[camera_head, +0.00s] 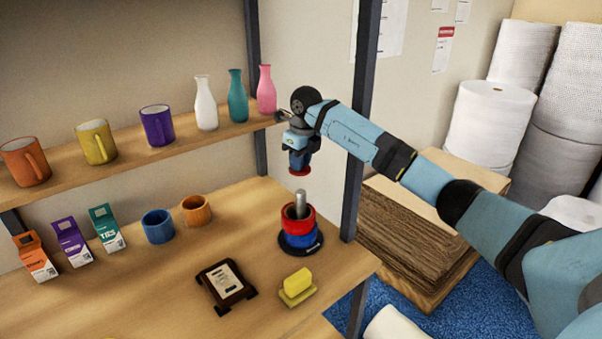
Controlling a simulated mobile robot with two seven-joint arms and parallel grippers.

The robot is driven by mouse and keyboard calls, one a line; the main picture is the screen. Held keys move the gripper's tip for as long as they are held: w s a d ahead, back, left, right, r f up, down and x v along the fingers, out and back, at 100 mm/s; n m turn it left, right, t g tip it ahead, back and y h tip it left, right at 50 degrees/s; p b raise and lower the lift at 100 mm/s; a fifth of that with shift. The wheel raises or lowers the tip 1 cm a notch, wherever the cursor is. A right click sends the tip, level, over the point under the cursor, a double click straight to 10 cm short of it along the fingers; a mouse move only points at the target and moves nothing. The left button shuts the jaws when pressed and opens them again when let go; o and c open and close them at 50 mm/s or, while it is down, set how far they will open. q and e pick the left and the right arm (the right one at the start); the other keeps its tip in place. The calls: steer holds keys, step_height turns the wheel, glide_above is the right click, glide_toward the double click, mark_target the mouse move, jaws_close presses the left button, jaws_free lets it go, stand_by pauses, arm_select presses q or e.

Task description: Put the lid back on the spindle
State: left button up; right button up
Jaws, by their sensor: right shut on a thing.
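The spindle (300,200) is a grey metal post standing upright on a round black base at the right end of the lower shelf. A red ring (299,222) sits around it, above a blue ring (300,240). My right gripper (299,162) points down and is shut on a red, flat, round thing, seemingly the lid (299,172). It holds it above the post's top, with a small gap showing in the picture. The fingers hide much of the lid. My left gripper is out of view.
A dark framed plaque (226,285) and a yellow block (297,282) lie in front of the spindle. Blue (158,226) and orange (196,210) cups stand to its left. A dark shelf upright (359,150) is close on the right. Vases (266,92) stand above on the upper shelf.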

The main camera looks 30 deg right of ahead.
mark_target(300, 191)
steer(key=shift+d, duration=0.1)
steer(key=shift+f+b, duration=0.3)
steer(key=shift+f, duration=0.15)
step_height(300, 191, down, 4)
steer(key=shift+r+b, duration=0.1)
steer(key=shift+b, duration=1.15)
steer(key=shift+f, duration=0.65)
steer(key=shift+f+b, duration=0.2)
steer(key=shift+b, duration=0.1)
steer(key=shift+f+p, duration=0.15)
steer(key=shift+p, duration=0.15)
stand_by(0.7)
